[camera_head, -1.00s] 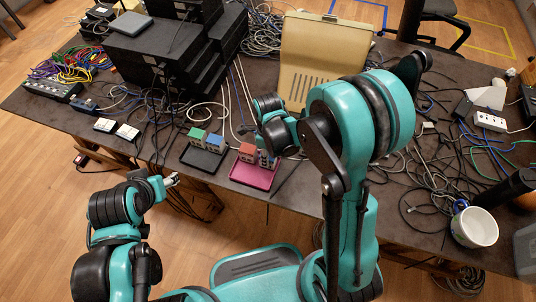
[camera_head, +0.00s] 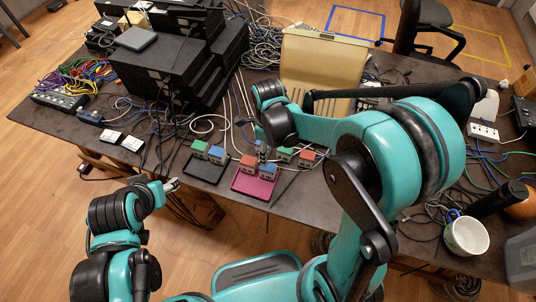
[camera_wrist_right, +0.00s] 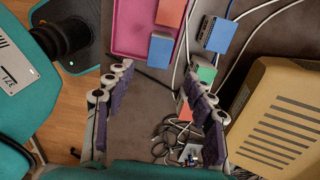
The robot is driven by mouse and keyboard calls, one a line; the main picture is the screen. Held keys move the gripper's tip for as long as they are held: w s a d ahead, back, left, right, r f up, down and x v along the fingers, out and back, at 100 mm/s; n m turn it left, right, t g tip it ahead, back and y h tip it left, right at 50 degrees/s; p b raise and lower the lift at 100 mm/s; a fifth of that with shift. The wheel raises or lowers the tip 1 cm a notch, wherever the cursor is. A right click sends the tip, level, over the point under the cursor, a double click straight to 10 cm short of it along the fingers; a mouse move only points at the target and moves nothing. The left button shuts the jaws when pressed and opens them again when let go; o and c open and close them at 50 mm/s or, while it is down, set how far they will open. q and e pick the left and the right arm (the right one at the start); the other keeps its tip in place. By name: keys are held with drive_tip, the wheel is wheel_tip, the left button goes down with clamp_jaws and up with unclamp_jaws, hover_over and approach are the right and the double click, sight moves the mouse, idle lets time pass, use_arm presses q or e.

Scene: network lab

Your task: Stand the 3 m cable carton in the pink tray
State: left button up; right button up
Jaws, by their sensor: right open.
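The pink tray (camera_head: 251,188) is at the table's front edge, with a red-topped carton (camera_head: 248,162) and a blue-topped carton (camera_head: 268,172) in it. The tray also shows in the wrist view (camera_wrist_right: 128,30). Right of it, a green-topped carton (camera_head: 284,154) and a red-topped carton (camera_head: 307,158) stand on the table. A blue-topped box (camera_wrist_right: 218,34) shows in the wrist view. Length labels are unreadable. My right gripper (camera_wrist_right: 158,76) is open and empty near the tray. My left gripper (camera_head: 172,185) is before the table's front edge; its jaw state is unclear.
A black tray (camera_head: 204,173) with green- and blue-topped cartons stands left of the pink tray. A beige case (camera_head: 318,65) is behind. Loose cables cover much of the table, with black equipment stacked at left. A white mug (camera_head: 467,237) stands at the right front.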

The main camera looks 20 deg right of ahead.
drive_tip(key=s+d+r+n+t, duration=0.2)
drive_tip(key=s+r+n, duration=0.3)
drive_tip(key=n, duration=0.7)
drive_tip(key=s+d+r+n+t, duration=0.2)
drive_tip(key=s+r+n+t, duration=0.3)
drive_tip(key=n, duration=0.7)
drive_tip(key=shift+s+d+r+n, duration=0.15)
drive_tip(key=shift+d+r+n, duration=0.25)
drive_tip(key=shift+r, duration=0.4)
drive_tip(key=shift+f, duration=0.2)
